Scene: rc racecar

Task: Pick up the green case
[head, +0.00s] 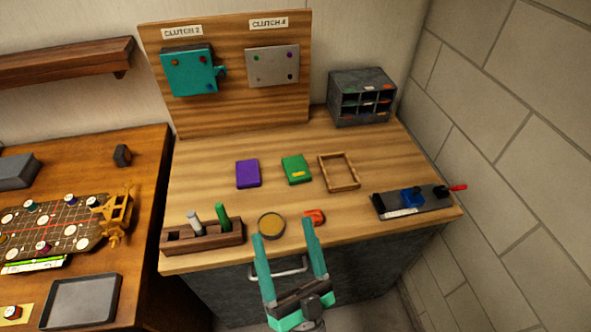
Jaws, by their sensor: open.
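The green case (295,169) lies flat on the wooden workbench, between a purple case (248,174) on its left and an empty wooden frame (339,172) on its right. It has a small yellow patch on its top. My gripper (283,230) has teal fingers, spread apart with nothing between them. It is at the front edge of the bench, nearer to me than the green case and apart from it. The green case is in full view.
Near the bench's front are a wooden holder (203,237) with upright tools, a round tin (271,225) and a red item (314,216) close to my fingertips. A dark fixture (411,202) lies right. A grey drawer unit (361,97) and upright board (228,112) stand behind.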

